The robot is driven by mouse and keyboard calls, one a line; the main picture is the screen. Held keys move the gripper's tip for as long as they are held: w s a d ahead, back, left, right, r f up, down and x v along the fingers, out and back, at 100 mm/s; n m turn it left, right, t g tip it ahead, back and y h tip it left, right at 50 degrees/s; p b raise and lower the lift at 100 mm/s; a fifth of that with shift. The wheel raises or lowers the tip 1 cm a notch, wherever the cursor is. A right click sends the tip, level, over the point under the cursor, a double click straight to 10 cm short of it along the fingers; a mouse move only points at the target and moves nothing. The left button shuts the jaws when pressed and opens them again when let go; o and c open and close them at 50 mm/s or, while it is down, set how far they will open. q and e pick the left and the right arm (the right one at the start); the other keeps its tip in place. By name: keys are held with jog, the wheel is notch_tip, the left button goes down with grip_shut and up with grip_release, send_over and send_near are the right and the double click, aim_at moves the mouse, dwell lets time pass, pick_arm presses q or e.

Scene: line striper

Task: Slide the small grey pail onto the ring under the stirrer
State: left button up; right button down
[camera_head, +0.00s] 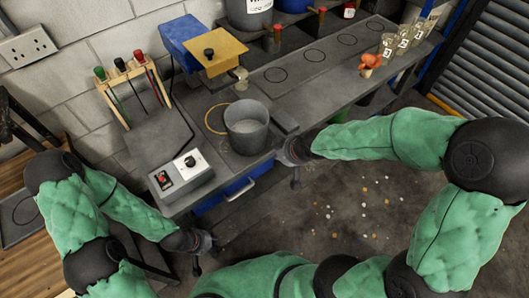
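The small grey pail (246,137) stands upright on the grey bench. A thin yellowish ring (208,121) shows on the bench just left of the pail, and part of it may be hidden behind the pail. The stirrer (216,55), with a yellow top, black knob and blue body, stands behind the ring; a pale fitting hangs at its right. My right gripper (291,168) is at the bench's front edge, right of and below the pail, apart from it. My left gripper (197,262) is low in front of the bench, below the switch box. The fingers of both are too small and dark to read.
A switch box (181,175) sits left of the pail, and a small dark block (285,120) lies right of it. A wooden rack (128,85) holds coloured-handled tools. Marked circles (313,57), an orange object (370,62) and several cups (403,38) are further right.

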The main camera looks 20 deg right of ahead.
aim_at(238, 122)
jog(key=w+a+f+b, duration=0.1)
jog(key=w+f, duration=0.1)
jog(key=w+f+b, duration=0.1)
jog(key=w+f, duration=0.1)
jog(key=w+a+f+b, duration=0.1)
jog(key=f, duration=0.1)
jog(key=shift+w+a+b, duration=0.3)
jog(key=shift+w+b, duration=0.1)
jog(key=shift+w+a, duration=0.25)
jog(key=shift+w, duration=0.35)
jog(key=w+a, duration=0.2)
jog(key=w, duration=0.3)
jog(key=w+a, duration=0.2)
jog(key=w, duration=0.2)
jog(key=w+a, duration=0.2)
jog(key=w, duration=0.3)
jog(key=shift+w+b, duration=0.3)
jog(key=shift+b, duration=0.1)
